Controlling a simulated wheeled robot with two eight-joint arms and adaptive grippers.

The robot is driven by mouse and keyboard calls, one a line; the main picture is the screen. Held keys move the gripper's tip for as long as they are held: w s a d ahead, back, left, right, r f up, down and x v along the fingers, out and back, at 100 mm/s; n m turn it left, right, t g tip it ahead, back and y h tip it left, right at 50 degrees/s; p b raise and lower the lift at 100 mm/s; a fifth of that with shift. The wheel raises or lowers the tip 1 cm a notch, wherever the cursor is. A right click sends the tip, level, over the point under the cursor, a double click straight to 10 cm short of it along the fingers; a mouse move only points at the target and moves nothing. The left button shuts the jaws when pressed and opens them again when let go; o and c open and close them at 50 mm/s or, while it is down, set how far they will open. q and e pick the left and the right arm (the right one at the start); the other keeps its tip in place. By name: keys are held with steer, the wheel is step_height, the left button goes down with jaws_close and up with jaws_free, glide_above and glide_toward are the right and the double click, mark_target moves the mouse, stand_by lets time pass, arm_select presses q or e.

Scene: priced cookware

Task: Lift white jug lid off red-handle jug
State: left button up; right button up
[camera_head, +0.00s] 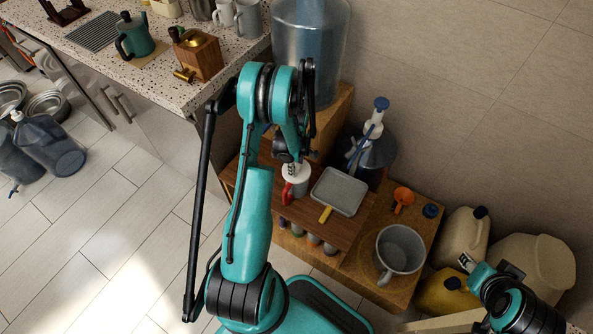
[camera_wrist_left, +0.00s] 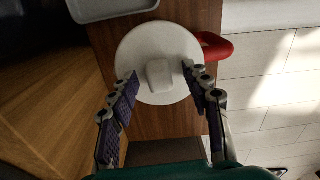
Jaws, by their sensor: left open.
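The white jug lid (camera_wrist_left: 185,42) is a round disc with a raised knob in the middle. It sits on the jug, whose red handle (camera_wrist_left: 214,46) sticks out to the right in the left wrist view. In the head view the jug's lid (camera_head: 297,175) and red handle (camera_head: 287,193) show on the wooden stand. My left gripper (camera_wrist_left: 160,76) is open, its two fingers on either side of the knob, over or near the lid's edge. Contact cannot be told. In the head view my left arm partly hides the lid. Only part of my right arm shows at the lower right.
A grey tray (camera_head: 340,191) with a yellow handle lies right of the jug. A blue pump bottle (camera_head: 375,153) stands behind it. A large grey mug (camera_head: 400,250) and orange funnel (camera_head: 403,196) are further right. A counter (camera_head: 165,82) stands at the left.

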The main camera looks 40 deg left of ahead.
mark_target(296, 165)
arm_select(q)
jaws_close()
steer(key=shift+r, duration=0.1)
step_height(296, 165, up, 4)
steer(key=shift+r+p, duration=0.1)
steer(key=shift+p, duration=0.95)
steer(key=s+d+r+p, duration=0.3)
steer(key=d+r, duration=0.3)
steer(key=d, duration=0.5)
steer(key=shift+s+r, duration=0.35)
steer(key=shift+s, duration=0.05)
